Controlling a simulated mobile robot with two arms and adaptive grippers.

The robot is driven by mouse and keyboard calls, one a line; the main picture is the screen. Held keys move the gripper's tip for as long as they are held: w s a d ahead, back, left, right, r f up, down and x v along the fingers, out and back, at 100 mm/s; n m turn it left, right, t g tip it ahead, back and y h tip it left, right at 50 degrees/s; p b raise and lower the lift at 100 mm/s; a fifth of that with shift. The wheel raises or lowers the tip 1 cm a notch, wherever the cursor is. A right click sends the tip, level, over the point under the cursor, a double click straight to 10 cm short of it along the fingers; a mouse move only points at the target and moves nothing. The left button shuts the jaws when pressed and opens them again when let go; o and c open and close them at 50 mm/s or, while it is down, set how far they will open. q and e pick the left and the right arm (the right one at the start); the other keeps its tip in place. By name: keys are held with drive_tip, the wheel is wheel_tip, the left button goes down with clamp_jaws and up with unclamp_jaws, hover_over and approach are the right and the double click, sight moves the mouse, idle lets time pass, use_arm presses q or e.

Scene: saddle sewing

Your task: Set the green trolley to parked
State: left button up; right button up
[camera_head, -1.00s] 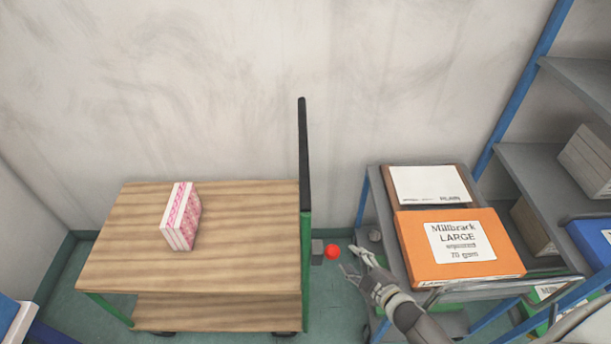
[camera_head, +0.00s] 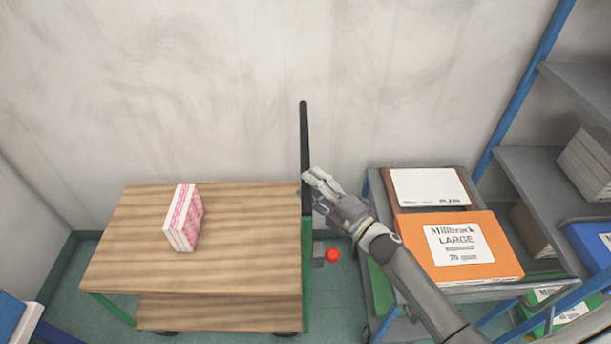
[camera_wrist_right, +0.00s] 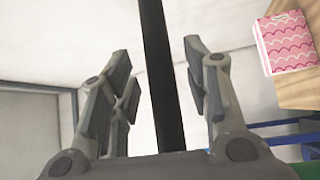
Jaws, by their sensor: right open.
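The green trolley has a wooden top (camera_head: 130,245), a green frame (camera_head: 307,262) and a black upright handle bar (camera_head: 304,135) at its right end. A red knob (camera_head: 333,255) beside a grey block (camera_head: 318,252) shows low to the right of the frame. My right gripper (camera_head: 312,183) is at the lower part of the handle bar. In the right wrist view the bar (camera_wrist_right: 161,75) runs between the open fingers (camera_wrist_right: 158,70), with gaps on both sides. My left gripper is out of view.
A pink-and-white box (camera_head: 184,218) stands on the trolley top. To the right, a grey cart (camera_head: 372,215) holds an orange Millbrack box (camera_head: 420,262) and a white-labelled box (camera_head: 430,186). Grey shelving (camera_head: 545,165) stands far right. A pale wall (camera_head: 230,90) lies behind.

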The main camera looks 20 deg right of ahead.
drive_tip(key=shift+x, duration=1.2)
clamp_jaws()
